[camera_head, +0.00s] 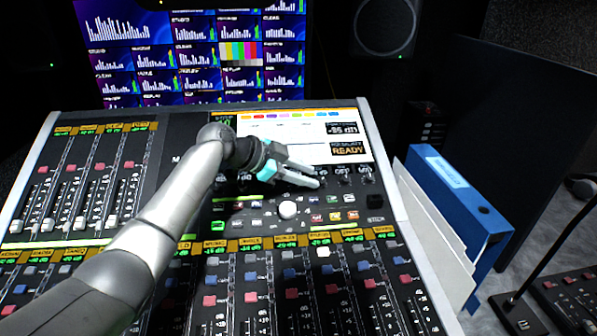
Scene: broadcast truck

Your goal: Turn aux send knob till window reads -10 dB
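The mixing console (190,130) fills the middle of the view. Its display window (342,129) at upper right shows a dB value that looks like -86 dB, though it is small and blurred. A second window below it reads READY (347,151). A row of small dark knobs (365,173) runs under the screen, and I cannot tell which one is the aux send knob. My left gripper (316,176) is over this row, its pale fingers pointing right and hiding some knobs. Whether the fingers touch or hold a knob is unclear. My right gripper is out of view.
A round white knob (288,210) sits just below the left gripper among coloured buttons. Several faders (250,297) fill the front. A blue binder (458,205) and white boards stand at right. A monitor wall (130,50) and a speaker (384,25) are behind.

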